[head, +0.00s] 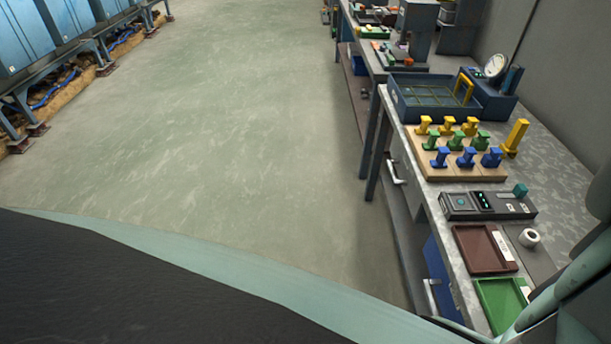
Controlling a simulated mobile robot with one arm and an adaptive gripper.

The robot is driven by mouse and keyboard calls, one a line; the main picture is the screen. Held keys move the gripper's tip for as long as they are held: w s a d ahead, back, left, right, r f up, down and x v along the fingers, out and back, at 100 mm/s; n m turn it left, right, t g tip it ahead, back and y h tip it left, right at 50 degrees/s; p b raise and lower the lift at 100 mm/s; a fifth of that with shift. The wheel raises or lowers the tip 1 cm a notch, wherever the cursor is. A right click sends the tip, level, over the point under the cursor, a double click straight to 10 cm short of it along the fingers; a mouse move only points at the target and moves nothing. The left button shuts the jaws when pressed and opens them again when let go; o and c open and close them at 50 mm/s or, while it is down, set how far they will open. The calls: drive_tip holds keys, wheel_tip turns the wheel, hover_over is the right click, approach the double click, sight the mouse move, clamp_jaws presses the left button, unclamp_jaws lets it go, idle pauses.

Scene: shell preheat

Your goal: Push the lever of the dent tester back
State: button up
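On the workbench at the right, a dark blue device with a round white dial gauge (495,66) stands behind a blue-framed tray; it looks like the dent tester (492,101). A yellow bar (465,86) bent like a handle stands at the tray's right end, against this device. It looks like the lever, but I cannot tell for sure how it is joined on. My gripper is not in view; only pale green parts of my own body show at the lower right and along the bottom.
The blue tray (395,100), a wooden board (428,168) with yellow, green and blue pieces, a yellow upright block (515,137), a grey control box (460,212), a brown tray (468,263) and a green tray (490,313) line the bench. The floor (220,130) left of it is clear.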

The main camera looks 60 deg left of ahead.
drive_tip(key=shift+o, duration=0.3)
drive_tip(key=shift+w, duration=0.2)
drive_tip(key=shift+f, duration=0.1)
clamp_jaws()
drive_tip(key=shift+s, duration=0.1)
